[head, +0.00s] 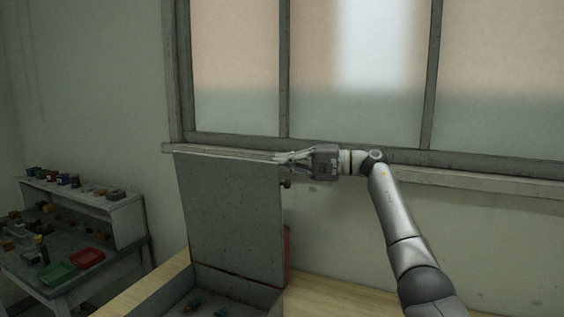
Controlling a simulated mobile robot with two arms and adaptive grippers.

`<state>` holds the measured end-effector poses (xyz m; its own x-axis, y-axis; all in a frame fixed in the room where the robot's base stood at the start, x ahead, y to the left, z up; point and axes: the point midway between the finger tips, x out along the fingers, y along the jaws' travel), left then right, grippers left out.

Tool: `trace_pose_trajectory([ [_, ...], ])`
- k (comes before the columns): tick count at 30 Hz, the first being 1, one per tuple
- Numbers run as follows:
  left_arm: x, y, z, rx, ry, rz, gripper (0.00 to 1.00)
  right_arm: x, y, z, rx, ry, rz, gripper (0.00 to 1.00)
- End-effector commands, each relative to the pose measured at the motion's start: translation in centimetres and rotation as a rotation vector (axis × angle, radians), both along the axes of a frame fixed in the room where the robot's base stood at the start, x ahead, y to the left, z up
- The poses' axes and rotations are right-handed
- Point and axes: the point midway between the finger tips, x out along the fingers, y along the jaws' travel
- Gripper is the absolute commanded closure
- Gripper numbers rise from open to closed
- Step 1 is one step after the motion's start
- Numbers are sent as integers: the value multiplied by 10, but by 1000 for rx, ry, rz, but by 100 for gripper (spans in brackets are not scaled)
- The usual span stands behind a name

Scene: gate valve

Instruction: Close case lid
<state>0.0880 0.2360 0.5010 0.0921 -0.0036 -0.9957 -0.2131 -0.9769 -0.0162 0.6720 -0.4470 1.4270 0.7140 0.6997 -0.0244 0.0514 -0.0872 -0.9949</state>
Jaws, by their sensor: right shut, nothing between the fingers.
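The grey case lid (229,218) stands upright, open, at the back of the case. The case (170,297) sits on a wooden table at the bottom of the head view, with small green items inside and its near part cut off by the frame. My right gripper (279,158) is shut with nothing in it. Its fingers point left and lie at the lid's top right corner; I cannot tell whether they touch it. My left gripper is not in view.
A red object (287,247) shows partly behind the lid's right edge. The wooden table (335,299) is bare to the right of the case. A window and sill (455,180) are behind. A side bench (104,262) with trays and small parts stands at left.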

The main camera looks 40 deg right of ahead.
Motion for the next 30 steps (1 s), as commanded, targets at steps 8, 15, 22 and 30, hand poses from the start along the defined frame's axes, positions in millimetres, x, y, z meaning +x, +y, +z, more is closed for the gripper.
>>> trace_pose_trajectory([
  [8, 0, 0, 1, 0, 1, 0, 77, -2, 3, 0, 1, 1, 0, 100],
  [15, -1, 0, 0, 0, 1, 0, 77, -2, 3, -1, 1, 1, 0, 100],
  [22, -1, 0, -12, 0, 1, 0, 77, -7, 11, -4, -2, -1, 0, 100],
  [30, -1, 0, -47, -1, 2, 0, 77, -27, 44, -11, -6, -1, 1, 100],
])
